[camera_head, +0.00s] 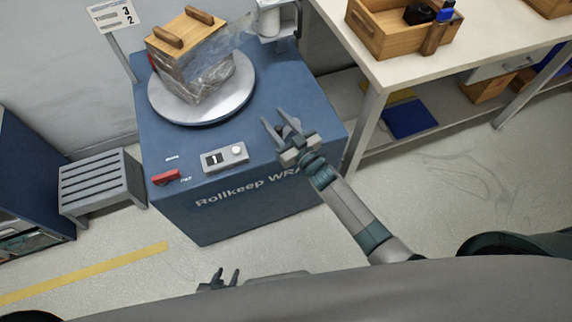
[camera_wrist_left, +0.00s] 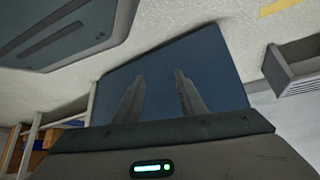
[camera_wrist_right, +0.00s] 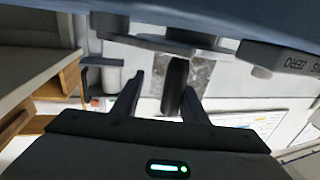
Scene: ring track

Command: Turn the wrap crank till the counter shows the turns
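The blue wrap machine (camera_head: 265,85) carries a grey turntable (camera_head: 165,112) with a film-wrapped wooden box (camera_head: 170,65) on it. The counter (camera_head: 224,157) on its top seems to show 1. In the right wrist view the dark crank handle (camera_wrist_right: 176,84) stands between the fingers of my open right gripper (camera_wrist_right: 160,98), nearer the right finger; I cannot tell if they touch. In the head view my right gripper (camera_head: 279,131) is at the machine's right side and largely hides the crank. My left gripper (camera_head: 226,278) is open and empty, low in front of the machine.
A red lever (camera_head: 165,177) is on the machine's front left. A sign (camera_head: 112,15) with 3 and 2 stands behind it. A film roll holder (camera_head: 275,25) is at the back. A grey slatted stand (camera_head: 100,185) is left; a white table (camera_head: 400,65) with a wooden tray (camera_head: 375,38) is right.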

